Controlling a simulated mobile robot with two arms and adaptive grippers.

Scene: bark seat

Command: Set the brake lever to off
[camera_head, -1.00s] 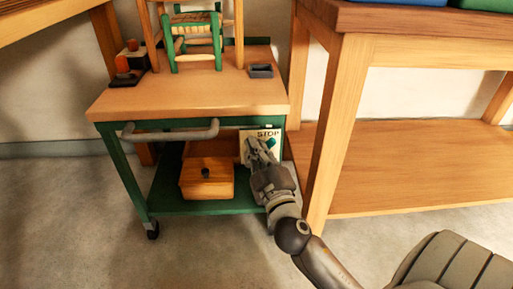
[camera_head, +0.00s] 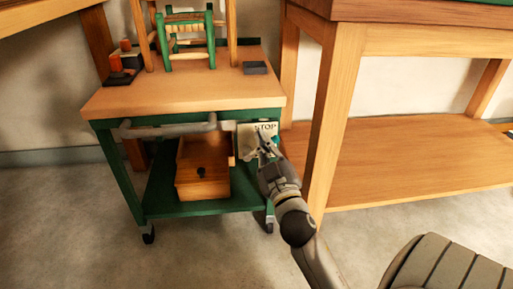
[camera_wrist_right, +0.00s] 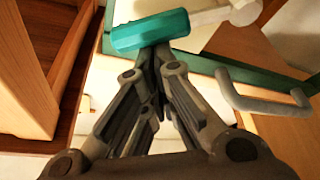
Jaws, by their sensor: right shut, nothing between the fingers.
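The brake lever has a teal grip (camera_wrist_right: 150,31) on a pale arm in the right wrist view. In the head view a bit of its teal (camera_head: 276,140) shows beside the white panel (camera_head: 246,144) marked STOP, under the green cart's top at right. My right gripper (camera_head: 264,141) is in front of the panel and hides part of it. It is shut and empty, and its fingertips (camera_wrist_right: 158,55) appear right at the teal grip; I cannot tell if they touch. The off mark is not visible. My left gripper is not in view.
The wooden cart top (camera_head: 185,98) carries a small green chair frame (camera_head: 187,45), a dark tray (camera_head: 255,68) and orange-topped items (camera_head: 125,58). A grey handle (camera_head: 170,128) runs along its front. A wooden drawer (camera_head: 203,185) sits below. A bench leg (camera_head: 328,125) stands close at right.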

